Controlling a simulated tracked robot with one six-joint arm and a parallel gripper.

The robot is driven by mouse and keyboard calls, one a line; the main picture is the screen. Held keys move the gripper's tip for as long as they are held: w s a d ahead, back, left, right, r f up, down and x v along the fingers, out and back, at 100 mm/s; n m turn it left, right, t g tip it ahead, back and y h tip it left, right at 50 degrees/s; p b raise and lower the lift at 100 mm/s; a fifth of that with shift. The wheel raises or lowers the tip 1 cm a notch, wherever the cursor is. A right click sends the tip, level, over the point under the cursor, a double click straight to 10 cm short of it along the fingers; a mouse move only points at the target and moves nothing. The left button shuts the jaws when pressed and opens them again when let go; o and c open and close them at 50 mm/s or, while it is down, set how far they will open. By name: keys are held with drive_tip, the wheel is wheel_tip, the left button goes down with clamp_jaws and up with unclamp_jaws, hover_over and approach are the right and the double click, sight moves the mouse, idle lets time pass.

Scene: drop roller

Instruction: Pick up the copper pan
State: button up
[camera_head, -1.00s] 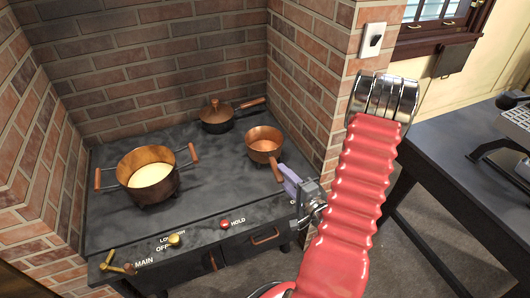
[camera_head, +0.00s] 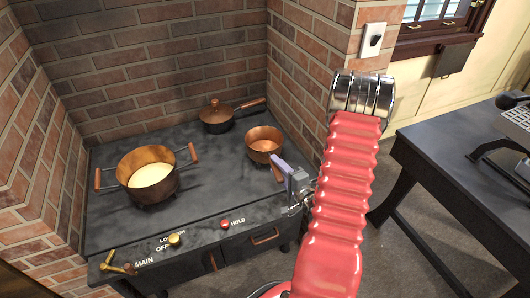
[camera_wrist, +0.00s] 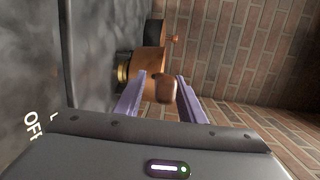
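The small open copper pan (camera_head: 264,140) stands on the right part of the dark stove top in the head view. Its wooden handle points toward my gripper (camera_head: 281,168), whose purple fingers are beside the handle's end. In the wrist view the copper pan (camera_wrist: 150,60) lies ahead, and the rounded handle end (camera_wrist: 166,89) shows between the two fingertips of my gripper (camera_wrist: 162,88). The fingers are apart, with a visible gap on the handle's right side. Most of the handle is hidden behind its own end in the wrist view.
A lidded copper pan (camera_head: 216,117) stands behind the copper pan. A large two-handled pot (camera_head: 148,176) with pale contents is at the left of the stove (camera_head: 205,190). A brick wall (camera_head: 300,85) rises close on the right. Knobs line the front edge.

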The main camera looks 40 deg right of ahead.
drive_tip(key=shift+c, duration=0.6)
clamp_jaws()
idle(1.0)
